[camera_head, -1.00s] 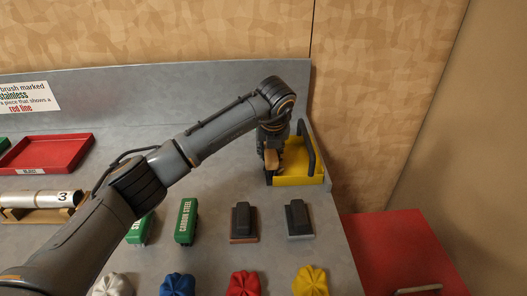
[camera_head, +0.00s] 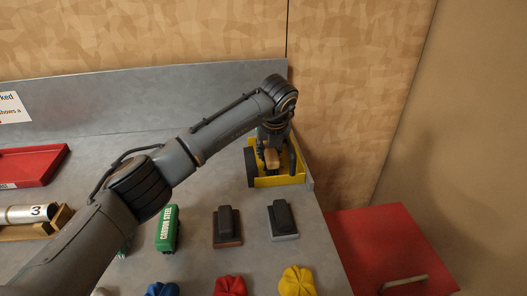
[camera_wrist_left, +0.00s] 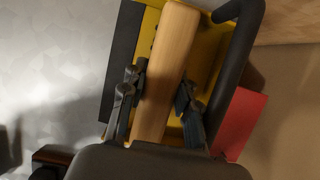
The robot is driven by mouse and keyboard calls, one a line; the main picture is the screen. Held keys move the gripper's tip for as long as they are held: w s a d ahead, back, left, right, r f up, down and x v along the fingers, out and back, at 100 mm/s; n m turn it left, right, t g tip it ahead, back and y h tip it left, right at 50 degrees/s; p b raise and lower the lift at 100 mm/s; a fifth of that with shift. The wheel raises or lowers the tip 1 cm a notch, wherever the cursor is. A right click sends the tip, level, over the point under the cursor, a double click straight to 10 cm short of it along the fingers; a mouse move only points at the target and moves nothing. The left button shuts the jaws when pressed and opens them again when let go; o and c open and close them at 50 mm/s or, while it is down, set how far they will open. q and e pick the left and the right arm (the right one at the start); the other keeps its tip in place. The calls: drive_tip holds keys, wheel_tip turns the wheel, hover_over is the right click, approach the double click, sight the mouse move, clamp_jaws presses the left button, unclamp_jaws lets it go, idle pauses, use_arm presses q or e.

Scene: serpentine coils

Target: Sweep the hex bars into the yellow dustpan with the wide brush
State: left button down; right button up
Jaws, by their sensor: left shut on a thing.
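The yellow dustpan (camera_head: 291,180) sits at the right end of the grey bench, with a black arched handle (camera_head: 293,155) and a dark strip along its left side. My left gripper (camera_head: 271,152) is over the dustpan. In the left wrist view, my left gripper (camera_wrist_left: 158,105) has its fingers on either side of a wooden brush handle (camera_wrist_left: 170,55), shut on it. The yellow dustpan (camera_wrist_left: 205,70) shows beneath the handle. The brush's bristles cannot be made out. No hex bars can be made out. My right gripper is not in view.
A red tray (camera_head: 35,165) is at left; a red cabinet (camera_head: 385,245) stands right of the bench.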

use_arm(q)
drive_tip(key=shift+d+r, duration=0.1)
drive_tip(key=shift+d, duration=0.35)
drive_tip(key=shift+d+r, duration=0.1)
drive_tip(key=shift+r, duration=0.2)
drive_tip(key=shift+w+r+p, duration=0.1)
drive_tip(key=shift+r+p, duration=1.5)
drive_tip(key=shift+r, duration=1.55)
